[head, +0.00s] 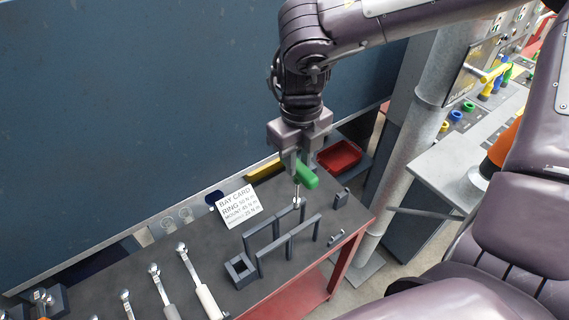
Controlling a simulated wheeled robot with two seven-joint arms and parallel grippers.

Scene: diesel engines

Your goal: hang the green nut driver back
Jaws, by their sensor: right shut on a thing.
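My right gripper (299,158) points down over the far right part of the bench and is shut on the green nut driver (308,177). The driver's green handle shows just below and right of the fingers. A thin metal shaft runs down from there towards the dark rail rack (289,239) on the bench. I cannot tell whether the shaft's lower end touches the rack's back rail or is just in front of it. My left gripper is not in view.
A white bay card (239,206) stands left of the rack. Several wrenches (190,272) lie at the left front. A red tray (340,157) sits behind to the right. A dark square holder (240,270) and a small block (341,199) flank the rack. A grey post (412,130) rises at right.

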